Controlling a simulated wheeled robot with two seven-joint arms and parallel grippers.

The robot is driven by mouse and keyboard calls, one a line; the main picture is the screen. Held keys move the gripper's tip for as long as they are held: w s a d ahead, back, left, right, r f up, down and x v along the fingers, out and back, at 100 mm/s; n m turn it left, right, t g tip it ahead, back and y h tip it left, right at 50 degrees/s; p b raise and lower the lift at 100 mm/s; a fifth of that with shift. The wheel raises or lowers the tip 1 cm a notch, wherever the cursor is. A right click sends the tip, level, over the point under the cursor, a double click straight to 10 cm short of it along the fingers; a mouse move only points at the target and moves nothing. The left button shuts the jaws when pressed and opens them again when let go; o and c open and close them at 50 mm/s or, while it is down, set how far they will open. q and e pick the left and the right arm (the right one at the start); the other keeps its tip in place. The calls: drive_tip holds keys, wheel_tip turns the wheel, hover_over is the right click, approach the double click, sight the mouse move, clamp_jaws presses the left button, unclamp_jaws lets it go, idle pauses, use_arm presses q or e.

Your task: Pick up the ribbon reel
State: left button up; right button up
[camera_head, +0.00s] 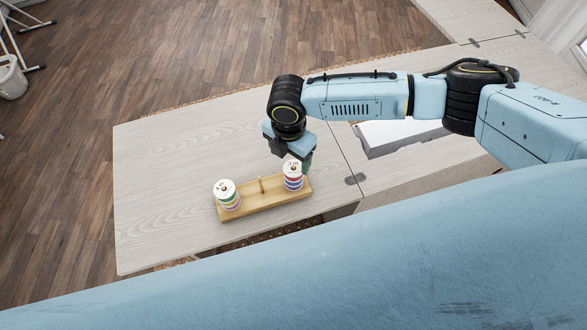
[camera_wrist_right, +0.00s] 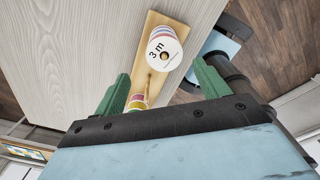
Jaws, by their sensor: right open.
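Two striped ribbon reels stand upright on a wooden stand in the head view: a left reel (camera_head: 228,195) and a right reel (camera_head: 293,176). The stand (camera_head: 259,200) has a short peg between them. My right gripper (camera_head: 300,164) is open, close above and behind the right reel, and partly hidden by it. In the right wrist view the green fingers (camera_wrist_right: 161,70) are spread apart. A reel marked "3 m" (camera_wrist_right: 165,50) lies ahead of the gap between them. My left gripper is out of view.
The stand rests on a pale wooden tabletop (camera_head: 165,180) with much clear room to its left. A recess with a white panel (camera_head: 397,135) lies to the right, behind my right arm. A white bin (camera_head: 11,78) stands on the floor at far left.

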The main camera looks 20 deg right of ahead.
sight(294, 167)
drive_tip(key=f, duration=0.5)
drive_tip(key=shift+s+d+f, duration=0.2)
drive_tip(key=shift+d+f, duration=0.15)
drive_tip(key=shift+d, duration=0.05)
drive_tip(key=shift+c, duration=0.3)
drive_tip(key=c, duration=1)
drive_tip(key=shift+r, duration=0.15)
wheel_tip(294, 167, up, 10)
drive_tip(key=shift+f+p, duration=0.1)
drive_tip(key=shift+p, duration=0.2)
